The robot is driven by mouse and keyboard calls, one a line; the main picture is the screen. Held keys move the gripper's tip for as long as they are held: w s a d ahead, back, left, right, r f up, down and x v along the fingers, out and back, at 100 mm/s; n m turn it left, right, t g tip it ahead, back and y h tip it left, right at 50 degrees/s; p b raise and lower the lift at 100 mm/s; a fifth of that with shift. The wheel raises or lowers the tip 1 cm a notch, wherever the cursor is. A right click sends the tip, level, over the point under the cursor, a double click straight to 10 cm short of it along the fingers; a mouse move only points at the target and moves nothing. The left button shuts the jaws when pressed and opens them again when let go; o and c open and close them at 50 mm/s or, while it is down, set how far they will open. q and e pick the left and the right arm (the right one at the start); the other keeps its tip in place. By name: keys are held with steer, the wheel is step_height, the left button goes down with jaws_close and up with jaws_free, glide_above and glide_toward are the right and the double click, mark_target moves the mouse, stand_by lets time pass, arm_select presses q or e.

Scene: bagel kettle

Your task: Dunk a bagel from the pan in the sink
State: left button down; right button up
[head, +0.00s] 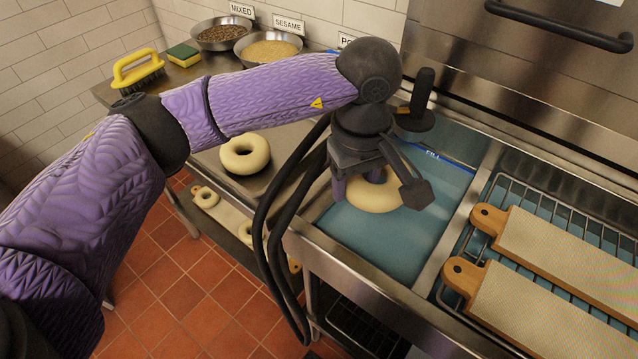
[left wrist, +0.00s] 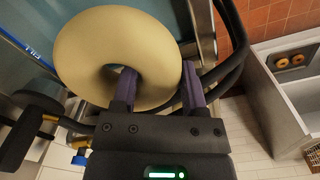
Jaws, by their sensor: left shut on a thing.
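A pale dough bagel (head: 378,196) is at the sink (head: 390,248), at or just above the blue water; I cannot tell which. My left gripper (head: 354,186) is shut on this bagel. In the left wrist view, the bagel (left wrist: 80,45) shows large, with one purple finger of my left gripper (left wrist: 160,88) in its hole and the other outside its rim. The arm hides part of the bagel in the head view. Another bagel (head: 245,155) lies on the pan (head: 262,183) left of the sink. My right gripper is not in view.
Two wooden boards (head: 570,250) with pale covers lie on a wire rack right of the sink. Bowls of seeds (head: 268,50), a yellow brush (head: 138,70) and a sponge (head: 183,54) stand at the back left. More bagels (head: 205,197) lie below the counter.

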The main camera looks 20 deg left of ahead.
mark_target(389, 181)
arm_select(q)
steer(key=d+n, duration=0.1)
steer(key=w+d+n, duration=0.1)
steer(key=d+n, duration=0.1)
steer(key=shift+d+r, duration=0.15)
steer(key=shift+r, duration=0.05)
steer(key=shift+d+n, duration=0.4)
steer(key=shift+n, duration=0.2)
steer(key=shift+d+f, duration=0.1)
steer(key=shift+f, duration=0.05)
step_height(389, 181, down, 15)
steer(key=b, duration=1)
steer(key=shift+f+b, duration=0.15)
steer(key=shift+b, duration=0.2)
steer(key=shift+f, duration=0.4)
steer(key=shift+f+b, duration=0.15)
steer(key=shift+b, duration=0.2)
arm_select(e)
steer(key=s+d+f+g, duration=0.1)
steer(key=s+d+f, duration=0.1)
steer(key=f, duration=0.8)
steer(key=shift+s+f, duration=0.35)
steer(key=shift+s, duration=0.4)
